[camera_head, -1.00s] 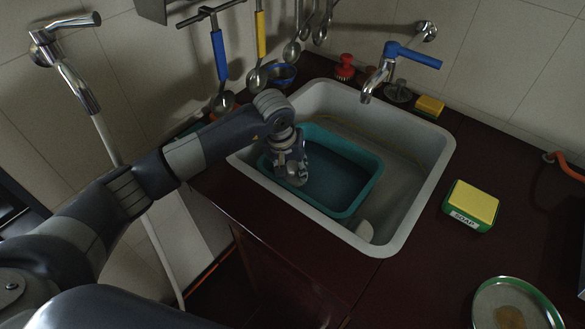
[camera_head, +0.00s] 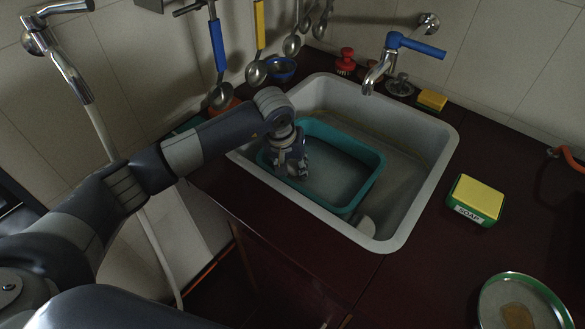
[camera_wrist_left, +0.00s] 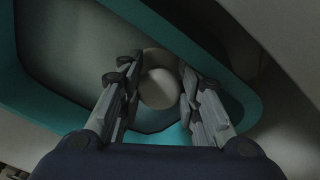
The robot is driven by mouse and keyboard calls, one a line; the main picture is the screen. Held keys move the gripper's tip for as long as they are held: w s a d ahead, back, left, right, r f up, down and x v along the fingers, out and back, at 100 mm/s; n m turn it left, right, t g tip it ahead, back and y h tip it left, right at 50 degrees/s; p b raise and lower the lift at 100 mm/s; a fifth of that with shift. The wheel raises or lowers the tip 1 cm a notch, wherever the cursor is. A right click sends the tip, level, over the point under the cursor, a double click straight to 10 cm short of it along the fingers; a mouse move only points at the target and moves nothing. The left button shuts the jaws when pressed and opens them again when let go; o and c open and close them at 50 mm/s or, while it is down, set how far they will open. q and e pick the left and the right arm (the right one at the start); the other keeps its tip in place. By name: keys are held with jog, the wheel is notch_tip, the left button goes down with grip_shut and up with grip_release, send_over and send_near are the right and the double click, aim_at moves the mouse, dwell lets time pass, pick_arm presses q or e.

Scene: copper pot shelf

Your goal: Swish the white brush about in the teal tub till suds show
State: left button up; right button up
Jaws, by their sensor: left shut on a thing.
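The teal tub (camera_head: 372,180) sits inside the sink. A pale greyish layer like suds (camera_head: 335,172) covers much of its inside, and it also shows in the left wrist view (camera_wrist_left: 75,65). My left gripper (camera_head: 293,172) reaches down into the left part of the tub. In the left wrist view its fingers (camera_wrist_left: 160,100) are shut around a round, pale thing, the white brush (camera_wrist_left: 160,88). The brush's lower end is hidden. The gripper hides the brush in the head view. My right gripper is not in view.
The sink (camera_head: 440,165) surrounds the tub, with a blue-handled tap (camera_head: 385,65) behind it. A soap box with a yellow top (camera_head: 475,198) and a plate (camera_head: 525,302) stand on the dark counter at right. Ladles hang behind my arm.

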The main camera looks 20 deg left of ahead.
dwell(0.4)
pick_arm(q)
jog(key=shift+w+a+b, duration=0.25)
jog(key=shift+a+b, duration=0.15)
jog(key=shift+a, duration=0.3)
jog(key=shift+d, duration=0.15)
jog(key=shift+s+d, duration=0.25)
jog(key=shift+d, duration=0.35)
jog(key=shift+s+d, duration=0.25)
jog(key=shift+d, duration=0.35)
